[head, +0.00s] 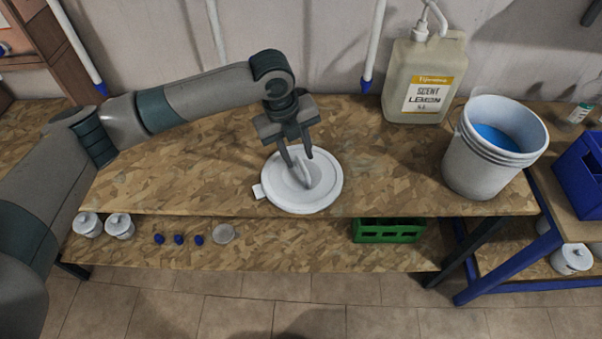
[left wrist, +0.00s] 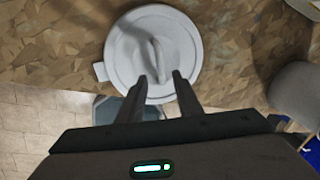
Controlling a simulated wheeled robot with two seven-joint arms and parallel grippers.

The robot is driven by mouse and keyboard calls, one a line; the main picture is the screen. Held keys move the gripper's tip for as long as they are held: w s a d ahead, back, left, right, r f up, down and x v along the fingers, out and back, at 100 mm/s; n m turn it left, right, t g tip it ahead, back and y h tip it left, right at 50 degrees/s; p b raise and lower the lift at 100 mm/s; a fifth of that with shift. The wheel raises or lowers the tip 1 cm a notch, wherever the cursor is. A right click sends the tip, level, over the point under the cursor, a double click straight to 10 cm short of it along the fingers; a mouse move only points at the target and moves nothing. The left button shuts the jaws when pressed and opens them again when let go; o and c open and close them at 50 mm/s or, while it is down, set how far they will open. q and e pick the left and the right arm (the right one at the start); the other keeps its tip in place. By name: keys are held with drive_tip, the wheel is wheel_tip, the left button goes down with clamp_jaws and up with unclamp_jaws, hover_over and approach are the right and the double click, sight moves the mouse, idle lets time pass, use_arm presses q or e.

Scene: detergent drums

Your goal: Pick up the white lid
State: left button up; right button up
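The white lid (head: 321,199) is a round disc with a raised handle across its middle and a small tab on its left edge. It lies flat on the wooden worktop, near the front edge. My left gripper (head: 295,155) is above the lid, with its fingers open and pointing down towards the handle. In the left wrist view the lid (left wrist: 185,45) shows whole apart from its near edge, and the open fingertips (left wrist: 158,76) lie over its near part, just short of the handle. Contact with the handle cannot be told. My right gripper is not in view.
A white bucket (head: 474,165) with blue contents stands right of the lid. A lemon scent jug (head: 400,72) with a pump stands behind, by the wall. A green crate (head: 387,232) and small jars (head: 120,225) sit on the lower shelf. The worktop left of the lid is clear.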

sight(303, 167)
use_arm(q)
drive_tip(key=shift+f, duration=0.1)
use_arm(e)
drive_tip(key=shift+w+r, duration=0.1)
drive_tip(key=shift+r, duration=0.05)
